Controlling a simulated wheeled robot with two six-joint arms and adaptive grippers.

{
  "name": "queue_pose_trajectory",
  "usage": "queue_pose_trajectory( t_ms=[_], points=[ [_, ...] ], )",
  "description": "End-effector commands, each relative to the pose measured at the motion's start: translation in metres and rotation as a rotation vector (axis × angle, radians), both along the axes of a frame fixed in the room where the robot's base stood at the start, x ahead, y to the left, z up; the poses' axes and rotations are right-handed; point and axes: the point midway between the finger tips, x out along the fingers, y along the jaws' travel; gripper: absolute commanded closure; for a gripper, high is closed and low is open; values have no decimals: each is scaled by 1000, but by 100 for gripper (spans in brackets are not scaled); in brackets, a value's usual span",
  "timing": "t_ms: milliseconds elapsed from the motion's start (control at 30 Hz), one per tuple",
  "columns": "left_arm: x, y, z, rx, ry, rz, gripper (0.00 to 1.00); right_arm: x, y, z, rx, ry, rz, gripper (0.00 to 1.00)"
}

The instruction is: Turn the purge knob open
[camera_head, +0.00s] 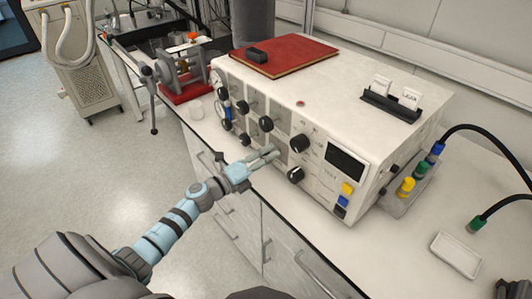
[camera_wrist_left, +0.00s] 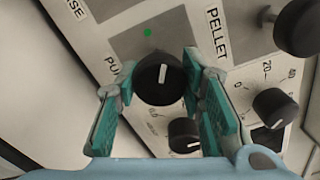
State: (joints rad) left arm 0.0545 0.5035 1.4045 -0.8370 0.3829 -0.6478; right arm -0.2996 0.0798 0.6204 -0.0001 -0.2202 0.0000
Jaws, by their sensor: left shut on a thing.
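The purge knob (camera_wrist_left: 158,80) is a round black knob with a white pointer mark, beside a partly hidden label starting "PU" on the panel. In the left wrist view it lies between the two teal-padded fingers of my left gripper (camera_wrist_left: 162,88), which are shut on it. In the head view my left gripper (camera_head: 272,153) reaches the front of the white console (camera_head: 330,120); the knob cannot be made out there.
Other black knobs neighbour the held one, including one at the wrist view's upper right (camera_wrist_left: 298,28) and a smaller one (camera_wrist_left: 184,135) below. A red book (camera_head: 285,57) lies on the console. A red-based clamp device (camera_head: 185,80) stands left, a small white tray (camera_head: 456,253) right.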

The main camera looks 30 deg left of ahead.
Motion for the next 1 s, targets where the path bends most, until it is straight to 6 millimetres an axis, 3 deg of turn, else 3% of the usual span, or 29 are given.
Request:
queue_pose_trajectory(
  t_ms=[500,1000],
  points=[
    [0,-1,2,-412,125,-1,92,0,0,32,0,0,0,60],
    [0,-1,2,-551,165,-2,92,0,0,39,0,0,0,60]
  ],
)
